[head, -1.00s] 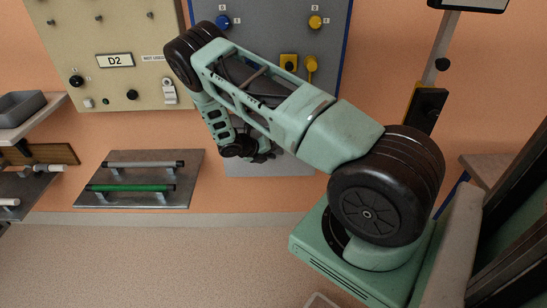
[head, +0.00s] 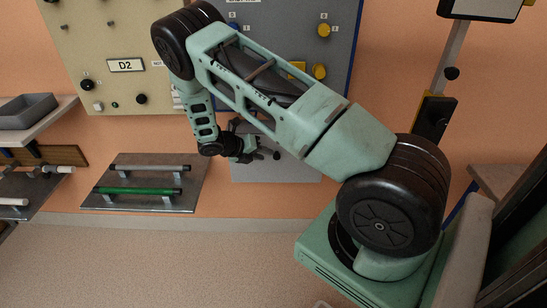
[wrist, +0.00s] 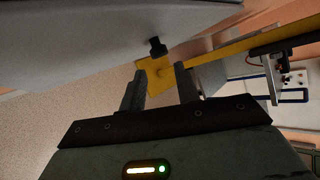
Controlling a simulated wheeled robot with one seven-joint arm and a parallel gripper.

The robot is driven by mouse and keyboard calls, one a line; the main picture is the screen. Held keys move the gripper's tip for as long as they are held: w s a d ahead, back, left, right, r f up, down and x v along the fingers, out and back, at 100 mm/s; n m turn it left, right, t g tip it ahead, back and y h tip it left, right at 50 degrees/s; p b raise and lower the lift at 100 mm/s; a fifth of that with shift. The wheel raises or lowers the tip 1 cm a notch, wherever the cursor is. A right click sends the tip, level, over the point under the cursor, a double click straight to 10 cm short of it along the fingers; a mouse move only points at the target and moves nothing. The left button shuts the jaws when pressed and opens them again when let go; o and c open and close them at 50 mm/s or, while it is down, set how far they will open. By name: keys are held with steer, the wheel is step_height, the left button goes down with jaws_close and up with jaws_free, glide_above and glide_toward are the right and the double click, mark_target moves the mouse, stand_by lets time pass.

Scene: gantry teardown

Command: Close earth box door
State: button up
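My gripper (wrist: 159,74) is open, its two dark fingers apart with nothing held between them. In the wrist view a large grey panel (wrist: 90,40), which may be the earth box door, fills the upper left. A small black knob (wrist: 157,46) projects from its lower edge, just beyond the fingertips. A yellow plate (wrist: 158,72) lies behind the fingers. In the head view my gripper (head: 268,153) is low in front of a grey surface (head: 290,167) beneath the blue-edged panel. I cannot tell how far the door stands open; my arm hides part of that area.
The blue-edged grey panel (head: 343,60) carries yellow and blue knobs. A beige D2 board (head: 95,40) hangs to its left. A low plate with grey and green bars (head: 140,183) is at the lower left, and a grey tray (head: 27,112) sits on a shelf. The front floor is clear.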

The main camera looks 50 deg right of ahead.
steer(key=v, duration=0.8)
steer(key=shift+s+a, duration=0.1)
steer(key=shift+a, duration=0.05)
steer(key=s+a+r+m+t+y+p, duration=0.1)
steer(key=s+a+r+m+y+p, duration=0.15)
steer(key=s+a+r+m, duration=0.6)
steer(key=s+a+r+m+y+p, duration=0.15)
steer(key=a+r+y, duration=0.35)
steer(key=a, duration=0.8)
steer(key=s+a+r+m+t+y+p, duration=0.1)
steer(key=s+a+r+m, duration=0.3)
steer(key=s, duration=0.5)
steer(key=s+a+r+m+t+y+p, duration=0.1)
steer(key=s+a+r+m+y+p, duration=0.1)
steer(key=s+a+r+m, duration=0.2)
steer(key=s+a+r, duration=0.3)
steer(key=s+r, duration=0.2)
steer(key=s, duration=0.1)
steer(key=shift+a+r+m+p, duration=0.3)
steer(key=shift+a+p, duration=0.05)
steer(key=shift+y, duration=0.25)
